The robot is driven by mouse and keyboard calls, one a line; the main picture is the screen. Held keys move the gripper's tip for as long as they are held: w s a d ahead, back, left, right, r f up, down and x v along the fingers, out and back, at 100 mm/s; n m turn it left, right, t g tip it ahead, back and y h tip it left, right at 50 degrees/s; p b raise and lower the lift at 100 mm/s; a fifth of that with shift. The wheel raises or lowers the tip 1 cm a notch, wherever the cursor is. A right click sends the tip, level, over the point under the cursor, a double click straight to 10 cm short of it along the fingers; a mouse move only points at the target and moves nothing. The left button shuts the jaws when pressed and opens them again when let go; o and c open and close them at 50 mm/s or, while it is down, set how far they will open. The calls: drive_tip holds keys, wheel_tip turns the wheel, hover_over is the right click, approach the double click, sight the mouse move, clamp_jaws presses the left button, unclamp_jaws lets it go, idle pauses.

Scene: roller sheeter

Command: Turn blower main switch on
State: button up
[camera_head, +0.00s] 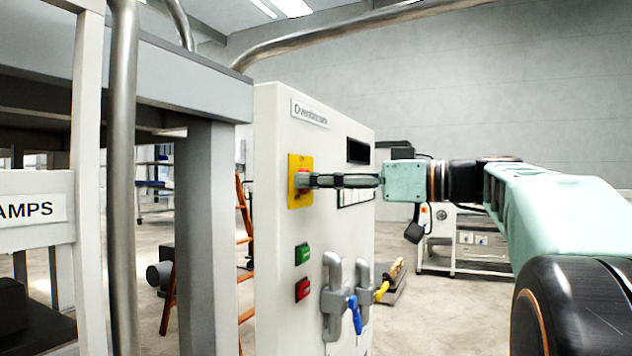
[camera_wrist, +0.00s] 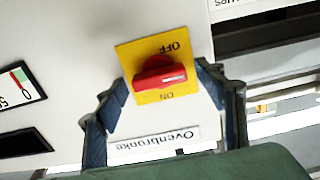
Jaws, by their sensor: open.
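A red rotary knob (camera_wrist: 160,77) sits on a yellow plate (camera_wrist: 173,47) marked OFF and ON, upside down in the wrist view. The knob's long side lies roughly crosswise between the two words. In the head view the yellow plate (camera_head: 294,198) is on the upper front of a white cabinet (camera_head: 272,130). My gripper (camera_head: 308,180) reaches it from the right. In the wrist view my gripper's open fingers (camera_wrist: 163,95) stand either side of the knob, with gaps to it. The label (camera_wrist: 155,142) is not clearly legible; I cannot read "blower" on it.
Below the switch are a green button (camera_head: 302,254), a red button (camera_head: 303,290) and grey handles (camera_head: 333,300) with blue and yellow parts. A metal frame (camera_head: 210,230) and curved pipe stand close on the left. Open floor (camera_head: 450,320) lies right of the cabinet.

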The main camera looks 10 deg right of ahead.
drive_tip(key=shift+c, duration=0.7)
drive_tip(key=c, duration=1)
drive_tip(key=shift+m, duration=0.3)
drive_tip(key=shift+w+m+p, duration=0.1)
drive_tip(key=shift+m+p, duration=4.95)
drive_tip(key=shift+m, duration=3.55)
drive_tip(key=shift+f, duration=0.1)
